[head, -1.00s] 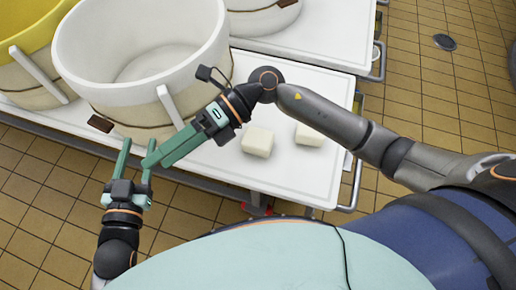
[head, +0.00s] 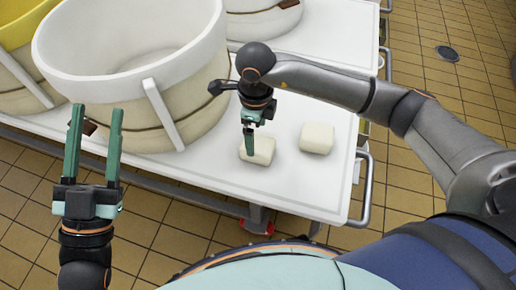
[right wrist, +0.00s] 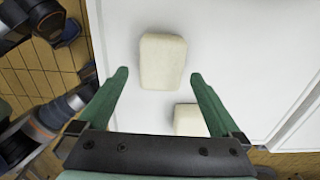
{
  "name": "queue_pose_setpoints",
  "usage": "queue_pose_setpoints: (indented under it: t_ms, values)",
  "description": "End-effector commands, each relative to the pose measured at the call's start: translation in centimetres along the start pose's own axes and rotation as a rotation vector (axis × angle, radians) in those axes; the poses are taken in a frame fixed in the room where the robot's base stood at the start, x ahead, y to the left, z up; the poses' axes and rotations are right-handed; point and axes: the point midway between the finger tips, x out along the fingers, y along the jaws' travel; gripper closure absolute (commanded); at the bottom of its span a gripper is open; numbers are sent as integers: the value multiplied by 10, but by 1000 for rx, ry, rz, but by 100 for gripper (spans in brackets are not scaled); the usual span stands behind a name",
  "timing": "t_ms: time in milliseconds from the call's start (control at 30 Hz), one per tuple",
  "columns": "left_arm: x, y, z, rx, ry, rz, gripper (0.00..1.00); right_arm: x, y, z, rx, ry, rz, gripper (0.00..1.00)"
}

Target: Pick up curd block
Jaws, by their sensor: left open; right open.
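Two pale, cream-coloured curd blocks lie on the white table top. The left block (head: 262,152) is partly covered in the head view by my right gripper (head: 249,152), which points down over it. In the right wrist view, one block (right wrist: 162,62) lies ahead between the open fingertips, with a gap on either side. Contact with it cannot be told. The right block (head: 317,138) stands clear in the head view. A second block (right wrist: 188,120) shows beside the right finger in the wrist view.
A big white vat (head: 130,75) with wooden slats stands left of the blocks. A yellow-lined vat (head: 22,35) and another vat (head: 265,22) are further off. A metal rail (head: 366,190) runs along the table's right end. The table top right of the blocks is clear.

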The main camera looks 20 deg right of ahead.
Motion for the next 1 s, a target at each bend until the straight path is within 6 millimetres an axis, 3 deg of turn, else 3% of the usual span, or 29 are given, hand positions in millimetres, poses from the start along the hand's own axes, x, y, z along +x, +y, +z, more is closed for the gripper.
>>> queue_pose_setpoints:
  t_ms: [333,567,700,1000]
  values:
    - [0,0,-30,37,129,8,50,23,0,-1,0,-1,2,0]
    - [-5,1,-72,85,302,21,50,47,-3,-4,0,-1,3,0]
    - [-8,3,-68,79,305,23,50,64,-3,-4,0,-2,2,0]
    - [-8,3,-69,76,305,23,50,66,-3,-3,-1,-3,1,0]
